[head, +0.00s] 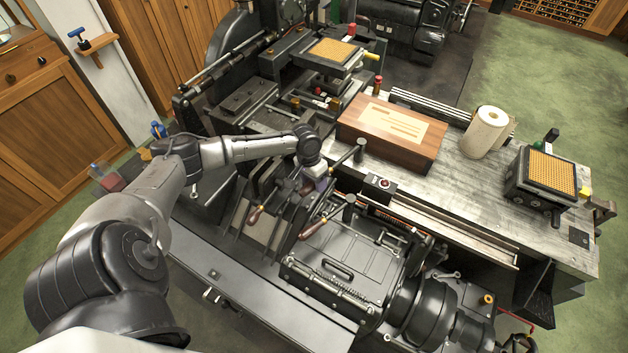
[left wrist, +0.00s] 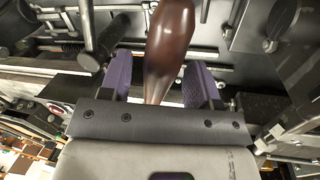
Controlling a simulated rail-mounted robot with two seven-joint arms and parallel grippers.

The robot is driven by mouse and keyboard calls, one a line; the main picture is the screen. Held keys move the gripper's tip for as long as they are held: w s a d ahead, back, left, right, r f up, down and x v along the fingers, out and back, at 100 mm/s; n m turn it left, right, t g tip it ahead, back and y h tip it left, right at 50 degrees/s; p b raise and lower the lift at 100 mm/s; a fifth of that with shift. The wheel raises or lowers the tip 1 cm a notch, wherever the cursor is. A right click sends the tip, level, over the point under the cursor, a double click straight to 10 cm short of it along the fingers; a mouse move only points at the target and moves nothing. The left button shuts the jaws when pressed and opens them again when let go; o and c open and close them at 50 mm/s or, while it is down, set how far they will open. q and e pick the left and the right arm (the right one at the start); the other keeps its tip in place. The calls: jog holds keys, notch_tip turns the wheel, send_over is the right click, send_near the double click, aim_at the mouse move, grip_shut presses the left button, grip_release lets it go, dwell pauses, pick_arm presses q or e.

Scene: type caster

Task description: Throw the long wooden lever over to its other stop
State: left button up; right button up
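My left gripper (head: 310,187) is over the middle of the machine in the head view, pointing down among its levers. The left wrist view shows its two purple finger pads (left wrist: 160,82) standing apart, with a dark, glossy wooden handle (left wrist: 167,45) between them. A gap shows on the left of the handle, so the fingers do not look closed on it. In the head view, one wooden handle (head: 255,215) is left of the gripper and another (head: 314,229) is below it. Which handle is between the pads is unclear. My right gripper is not in view.
A wooden box (head: 393,153) with a paper on top stands behind and right of the levers. A paper roll (head: 486,132) stands on the bench. Upright rods (head: 360,150) and a small box with a red button (head: 380,183) are close to the gripper.

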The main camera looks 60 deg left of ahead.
pick_arm(q)
grip_shut()
jog(key=shift+d+r+p, duration=0.15)
jog(key=shift+p, duration=0.2)
jog(key=w+d+n+t+p, duration=0.1)
jog(key=w+d+n+p, duration=0.4)
jog(key=d+p, duration=0.4)
jog(key=shift+w+d+n+y+p, duration=0.3)
jog(key=shift+w+d+n+p, duration=0.1)
jog(key=shift+w+d, duration=0.05)
jog(key=shift+o, duration=0.4)
grip_release()
jog(key=shift+w, duration=0.1)
